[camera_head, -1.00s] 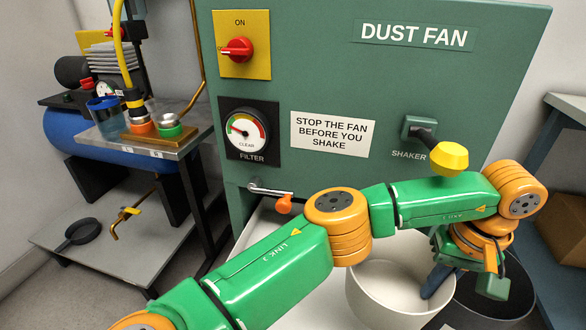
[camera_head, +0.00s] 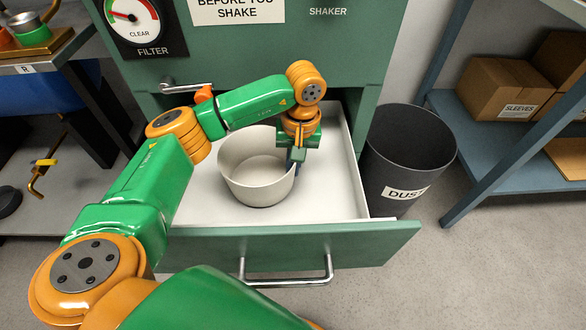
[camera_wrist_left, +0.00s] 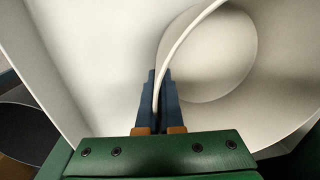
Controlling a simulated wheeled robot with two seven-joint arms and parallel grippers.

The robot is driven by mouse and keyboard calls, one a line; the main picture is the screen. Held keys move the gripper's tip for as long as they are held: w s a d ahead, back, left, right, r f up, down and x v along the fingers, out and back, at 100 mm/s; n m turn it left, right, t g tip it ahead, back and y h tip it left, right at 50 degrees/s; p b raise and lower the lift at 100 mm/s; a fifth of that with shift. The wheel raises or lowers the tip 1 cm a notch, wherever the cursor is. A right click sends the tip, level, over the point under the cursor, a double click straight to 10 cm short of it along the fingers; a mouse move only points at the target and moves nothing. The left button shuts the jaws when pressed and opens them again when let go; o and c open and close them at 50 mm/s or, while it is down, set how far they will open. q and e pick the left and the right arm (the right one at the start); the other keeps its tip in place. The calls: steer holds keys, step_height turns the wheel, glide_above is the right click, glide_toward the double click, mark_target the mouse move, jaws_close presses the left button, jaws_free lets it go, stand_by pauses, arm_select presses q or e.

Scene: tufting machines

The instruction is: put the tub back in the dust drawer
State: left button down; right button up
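The white tub (camera_head: 235,180) stands upright within the open dust drawer (camera_head: 345,195), left of its middle. I cannot tell for sure whether its base rests on the drawer floor. My left gripper (camera_head: 296,165) is at the tub's right side, pointing down. In the left wrist view its blue fingers (camera_wrist_left: 163,100) are closed together, with the rim of the tub (camera_wrist_left: 185,42) running between them. The inside of the tub looks empty. My right gripper is not in view.
A dark dust bin (camera_head: 395,160) stands on the floor just right of the drawer. A blue shelf (camera_head: 490,130) with cardboard boxes (camera_head: 515,85) is further right. The drawer's front handle (camera_head: 290,280) faces me. The drawer floor right of the tub is clear.

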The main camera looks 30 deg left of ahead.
arm_select(q)
steer(key=shift+f, duration=0.35)
steer(key=shift+f, duration=0.15)
steer(key=c, duration=1.1)
jaws_free()
